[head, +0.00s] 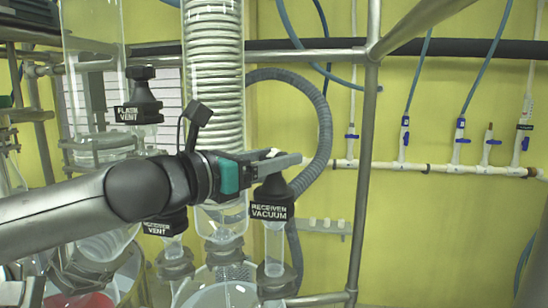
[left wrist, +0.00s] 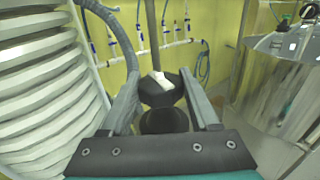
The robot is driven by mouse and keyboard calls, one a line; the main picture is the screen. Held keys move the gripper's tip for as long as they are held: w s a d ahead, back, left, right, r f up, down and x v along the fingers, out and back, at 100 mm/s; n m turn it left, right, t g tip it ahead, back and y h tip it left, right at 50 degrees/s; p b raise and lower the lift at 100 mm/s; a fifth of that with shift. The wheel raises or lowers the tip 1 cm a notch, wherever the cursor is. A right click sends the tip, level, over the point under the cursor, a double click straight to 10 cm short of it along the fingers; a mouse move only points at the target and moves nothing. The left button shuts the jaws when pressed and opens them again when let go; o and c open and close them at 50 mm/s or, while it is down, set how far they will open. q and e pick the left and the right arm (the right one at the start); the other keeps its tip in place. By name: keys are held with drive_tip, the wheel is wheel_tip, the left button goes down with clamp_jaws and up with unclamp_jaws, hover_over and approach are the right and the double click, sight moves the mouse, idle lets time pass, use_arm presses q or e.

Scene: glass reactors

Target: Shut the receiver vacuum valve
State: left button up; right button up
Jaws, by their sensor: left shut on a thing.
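The receiver vacuum valve (head: 271,210) has a black top with a white-lettered label and stands upright on a clear glass tube. My left gripper (head: 285,160) reaches in from the left at the valve's top and is shut on its black knob. In the left wrist view the black knob (left wrist: 157,95) sits between the two fingers of the left gripper (left wrist: 160,77), with a small white piece on top. The fingers partly hide the knob in the head view. My right gripper is not in view.
The receiver vent valve (head: 168,225) is left of it, partly behind my arm. The flask vent valve (head: 138,112) is higher at left. A coiled glass condenser (head: 213,60) stands behind the gripper. A grey hose (head: 325,130) curves behind. A metal post (head: 363,170) stands at right.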

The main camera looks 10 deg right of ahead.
use_arm(q)
drive_tip(key=shift+m+g+h, duration=0.5)
drive_tip(key=shift+m+g, duration=0.1)
drive_tip(key=shift+g, duration=0.2)
drive_tip(key=o, duration=1.1)
drive_tip(key=shift+n+t+y, duration=0.5)
drive_tip(key=shift+n+t, duration=0.2)
drive_tip(key=shift+t, duration=0.2)
